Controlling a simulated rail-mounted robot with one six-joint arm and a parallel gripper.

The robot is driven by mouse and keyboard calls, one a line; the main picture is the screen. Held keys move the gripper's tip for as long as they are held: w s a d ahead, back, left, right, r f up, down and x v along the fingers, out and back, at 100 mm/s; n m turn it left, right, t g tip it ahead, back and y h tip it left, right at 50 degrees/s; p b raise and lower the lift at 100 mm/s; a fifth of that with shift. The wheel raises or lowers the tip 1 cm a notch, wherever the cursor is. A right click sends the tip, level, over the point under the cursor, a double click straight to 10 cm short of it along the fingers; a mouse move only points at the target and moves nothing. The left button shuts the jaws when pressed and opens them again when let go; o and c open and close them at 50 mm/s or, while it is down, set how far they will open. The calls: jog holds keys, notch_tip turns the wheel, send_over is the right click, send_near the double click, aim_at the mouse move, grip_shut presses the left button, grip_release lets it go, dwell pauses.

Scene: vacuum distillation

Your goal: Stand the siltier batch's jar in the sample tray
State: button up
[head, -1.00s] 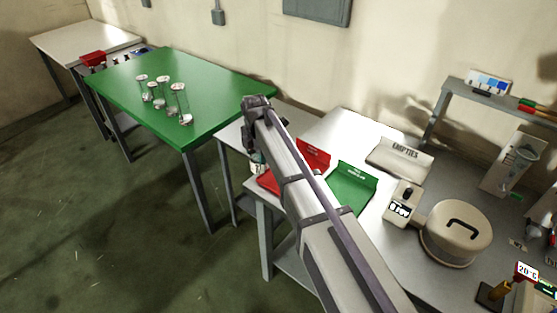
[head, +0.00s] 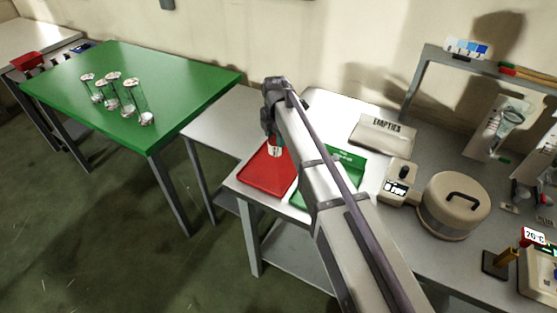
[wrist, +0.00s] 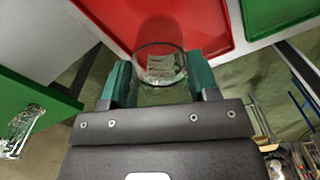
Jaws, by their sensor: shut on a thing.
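My gripper (head: 273,138) is shut on a clear glass jar (head: 275,149), which shows in front of the red tray (head: 262,178) in the head view. In the wrist view the jar (wrist: 160,66) sits between the two green fingers, with its round rim visible and the red tray (wrist: 212,22) beyond it. I cannot tell whether the jar touches the tray. A green tray (head: 347,163) lies just right of the red one, partly behind my arm. The tray labels are too small or hidden to read. Several glass jars (head: 131,103) stand on the green table (head: 190,85).
Right of the trays are an "EMPTIES" bin (head: 383,134), a small meter with a display (head: 398,183) and a round lidded pot (head: 455,204). A grey shelf (head: 425,85) stands behind. Bare grey bench (head: 222,125) lies left of the red tray.

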aim_at(276, 148)
notch_tip(276, 148, down, 6)
jog(key=b, duration=0.4)
jog(key=shift+r, duration=0.2)
jog(key=shift+f, duration=0.2)
jog(key=o, duration=1)
jog(key=shift+r, duration=0.15)
notch_tip(276, 148, up, 12)
jog(key=p, duration=1.2)
jog(key=shift+r, duration=0.1)
